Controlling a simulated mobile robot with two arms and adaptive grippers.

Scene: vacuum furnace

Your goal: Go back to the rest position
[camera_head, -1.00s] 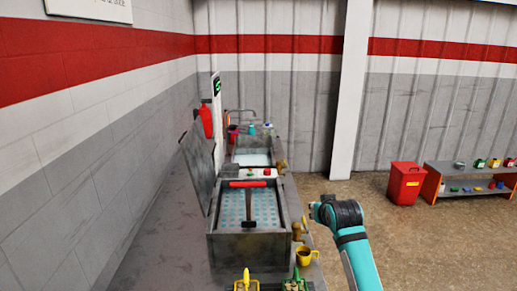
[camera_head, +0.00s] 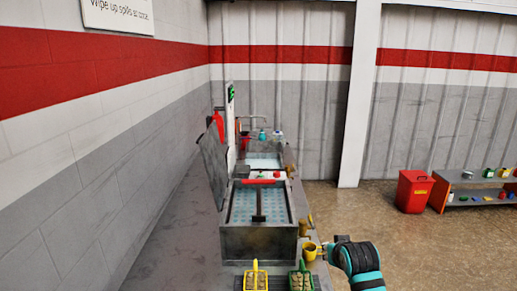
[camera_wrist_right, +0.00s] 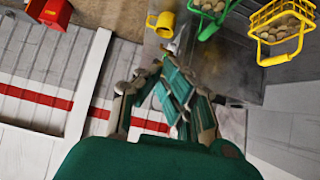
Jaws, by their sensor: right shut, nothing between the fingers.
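My right arm shows at the lower right of the head view, with its black joint and teal link beside the bench's right edge. Its gripper cannot be made out there. In the right wrist view my right gripper (camera_wrist_right: 160,75) is shut and empty. A yellow mug (camera_wrist_right: 163,24), a green wire basket (camera_wrist_right: 209,18) and a yellow wire basket (camera_wrist_right: 283,30) lie beyond its fingers, apart from them. My left gripper is not in view.
The metal bench (camera_head: 165,240) carries an open-lidded basin (camera_head: 258,243) with a red-topped tool (camera_head: 262,182) in it, and a second basin behind. The yellow mug (camera_head: 309,252) stands at its right edge. A red bin (camera_head: 413,192) and low shelf (camera_head: 470,191) stand right; the floor between is clear.

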